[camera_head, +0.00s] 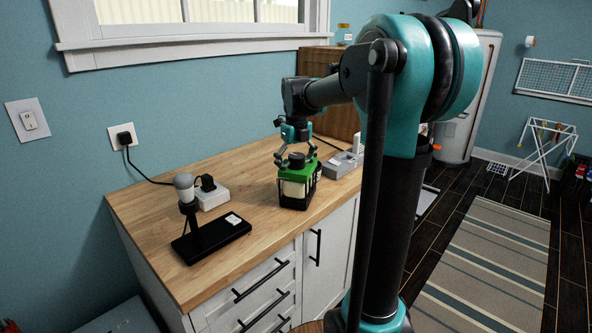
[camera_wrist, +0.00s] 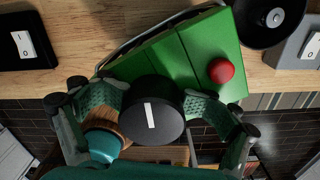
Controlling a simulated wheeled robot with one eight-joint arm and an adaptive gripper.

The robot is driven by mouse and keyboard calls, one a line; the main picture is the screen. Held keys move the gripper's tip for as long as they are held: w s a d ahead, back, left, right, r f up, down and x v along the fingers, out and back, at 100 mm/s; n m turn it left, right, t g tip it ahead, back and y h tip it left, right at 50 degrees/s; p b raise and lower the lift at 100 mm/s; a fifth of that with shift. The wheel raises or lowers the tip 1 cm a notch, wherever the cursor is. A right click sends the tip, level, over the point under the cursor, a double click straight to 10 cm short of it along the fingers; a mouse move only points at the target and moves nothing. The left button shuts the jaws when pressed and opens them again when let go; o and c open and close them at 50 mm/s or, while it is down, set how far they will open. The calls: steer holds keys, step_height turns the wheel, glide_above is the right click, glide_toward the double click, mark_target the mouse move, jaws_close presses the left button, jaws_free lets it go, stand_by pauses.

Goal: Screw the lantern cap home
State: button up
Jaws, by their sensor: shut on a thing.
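The green lantern (camera_head: 297,190) with pale side panels stands upright on the wooden counter, near its front edge. Its round black cap (camera_wrist: 152,110) sits on top and bears a white line, which runs nearly up and down in the wrist view. The green top (camera_wrist: 175,57) carries a red button (camera_wrist: 221,71). My gripper (camera_head: 297,156) reaches down from above, with its fingers on both sides of the cap. In the wrist view my gripper (camera_wrist: 154,106) is shut on the cap. The thread under the cap is hidden.
A black stand with a grey-white bulb-shaped head (camera_head: 184,186) is left on the counter (camera_head: 150,211). A white box with a black plug (camera_head: 212,194) is behind it. A grey box (camera_head: 340,164) stands close right of the lantern. Bare counter lies left of the lantern.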

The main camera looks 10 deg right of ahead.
mark_target(297, 154)
steer(key=shift+f+m, duration=0.1)
steer(key=shift+m, duration=0.7)
steer(key=o, duration=1.8)
steer(key=shift+o, duration=0.2)
steer(key=shift+c, duration=0.3)
steer(key=shift+r, duration=3.55)
